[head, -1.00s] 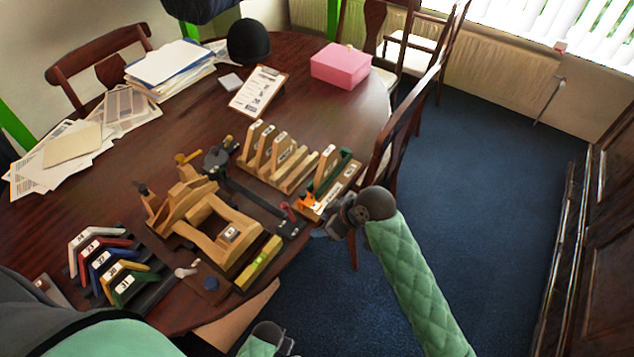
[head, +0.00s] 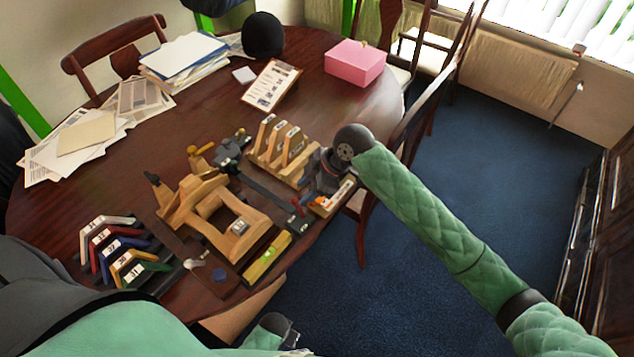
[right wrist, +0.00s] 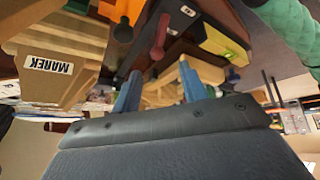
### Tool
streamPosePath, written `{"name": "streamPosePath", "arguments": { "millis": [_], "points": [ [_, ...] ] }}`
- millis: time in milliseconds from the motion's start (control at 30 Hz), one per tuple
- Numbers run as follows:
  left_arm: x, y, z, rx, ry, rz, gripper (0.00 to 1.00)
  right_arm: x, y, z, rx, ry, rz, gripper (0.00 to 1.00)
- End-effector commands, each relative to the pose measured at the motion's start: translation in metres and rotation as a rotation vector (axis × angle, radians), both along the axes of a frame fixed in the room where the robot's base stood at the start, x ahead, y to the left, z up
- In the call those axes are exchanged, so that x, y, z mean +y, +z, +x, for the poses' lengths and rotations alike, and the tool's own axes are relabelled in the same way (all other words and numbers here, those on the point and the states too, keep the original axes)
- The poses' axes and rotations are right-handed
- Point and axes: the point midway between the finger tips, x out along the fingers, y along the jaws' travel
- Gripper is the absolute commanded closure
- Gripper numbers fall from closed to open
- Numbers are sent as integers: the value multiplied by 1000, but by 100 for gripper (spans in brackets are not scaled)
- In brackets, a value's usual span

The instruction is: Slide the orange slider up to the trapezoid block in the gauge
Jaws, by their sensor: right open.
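The gauge (head: 338,205) is a small wooden fixture at the table's right edge in the head view. A small part of the orange slider (head: 321,201) shows at its near left end. My right gripper (head: 318,186) is over the gauge, close to the slider, and hides most of it, including the trapezoid block. In the right wrist view the open fingers (right wrist: 160,88) have a gap between them. An orange part (right wrist: 120,9) shows at the top there, beyond the fingers and apart from them.
A wooden rack with upright blocks (head: 280,150) stands left of my right gripper. A wooden frame fixture (head: 236,240), a yellow-green level (head: 266,258) and coloured angle pieces (head: 120,250) lie farther left. A pink box (head: 355,64) is at the back. A chair (head: 425,105) stands beside the table.

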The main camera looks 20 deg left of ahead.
Motion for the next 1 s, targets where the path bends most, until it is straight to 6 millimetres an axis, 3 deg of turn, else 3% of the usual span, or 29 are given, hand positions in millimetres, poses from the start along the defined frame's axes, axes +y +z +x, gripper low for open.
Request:
{"name": "streamPosePath", "arguments": {
  "millis": [267, 633, 1000],
  "points": [
    [2, 2, 4, -2, -1, 2, 100, 1, 14, 21, -34, 212, -76, 57],
    [-2, 1, -5, 10, 2, -3, 100, -18, 31, 55, -39, 410, -172, 57],
    [-4, 3, -2, -8, 3, -7, 100, -21, 27, 60, -33, 448, -192, 57]
  ]
}}
